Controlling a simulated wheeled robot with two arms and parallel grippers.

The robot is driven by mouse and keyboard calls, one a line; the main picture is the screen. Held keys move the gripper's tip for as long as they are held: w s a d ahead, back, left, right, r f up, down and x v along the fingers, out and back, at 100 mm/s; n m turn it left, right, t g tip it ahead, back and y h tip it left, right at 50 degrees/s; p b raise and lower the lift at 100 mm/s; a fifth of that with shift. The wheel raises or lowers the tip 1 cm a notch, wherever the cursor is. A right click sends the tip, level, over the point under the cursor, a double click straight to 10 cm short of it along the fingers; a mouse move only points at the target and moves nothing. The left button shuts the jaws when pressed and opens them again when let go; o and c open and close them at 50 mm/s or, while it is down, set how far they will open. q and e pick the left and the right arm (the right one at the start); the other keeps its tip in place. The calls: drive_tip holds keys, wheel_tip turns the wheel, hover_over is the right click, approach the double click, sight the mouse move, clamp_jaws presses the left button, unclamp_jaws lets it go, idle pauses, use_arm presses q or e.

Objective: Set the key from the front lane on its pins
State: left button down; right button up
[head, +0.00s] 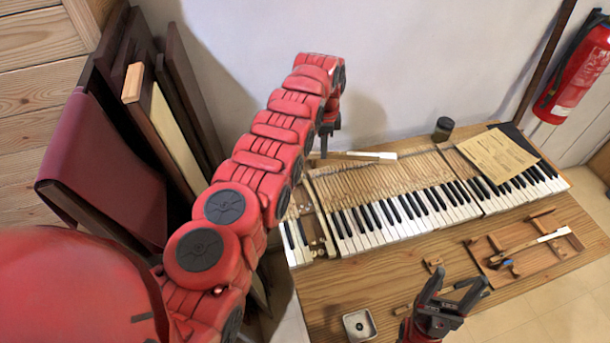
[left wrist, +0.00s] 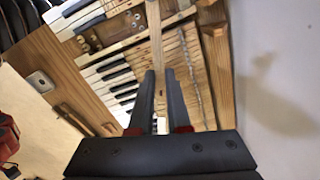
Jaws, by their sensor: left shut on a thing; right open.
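My left gripper (head: 325,150) is shut on a wooden key with a white end (head: 372,155), held crosswise above the back left of the keyboard (head: 385,220). In the left wrist view the key (left wrist: 155,35) runs between the fingers (left wrist: 163,90). The keyboard has an open gap (head: 319,232) near its left end, with pins and a rail showing there; the left wrist view also shows this gap (left wrist: 88,42). My right gripper (head: 462,290) is open and empty above the front of the table.
A wooden frame (head: 568,258) on the table's right carries another white-ended key (head: 545,240). A small square tin (head: 358,325) is at the front. A dark jar (head: 443,128) stands behind the keyboard, and paper (head: 497,155) lies over its right part. A wall is close behind.

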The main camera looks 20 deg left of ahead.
sight(316, 153)
use_arm(q)
drive_tip(key=shift+a+f+m, duration=0.15)
drive_tip(key=shift+a+m, duration=0.1)
drive_tip(key=shift+m, duration=0.15)
drive_tip(key=shift+s+f+m+p, duration=0.2)
drive_tip(key=shift+m+p, duration=0.1)
drive_tip(key=shift+p, duration=0.1)
drive_tip(key=shift+a+f+m, duration=0.5)
drive_tip(key=shift+f+m, duration=0.05)
drive_tip(key=shift+m, duration=0.35)
drive_tip(key=shift+f+p, duration=0.1)
drive_tip(key=shift+p, duration=0.2)
drive_tip(key=shift+s+a+f+m, duration=0.15)
drive_tip(key=shift+a+f+m, duration=0.15)
drive_tip(key=shift+m, duration=0.3)
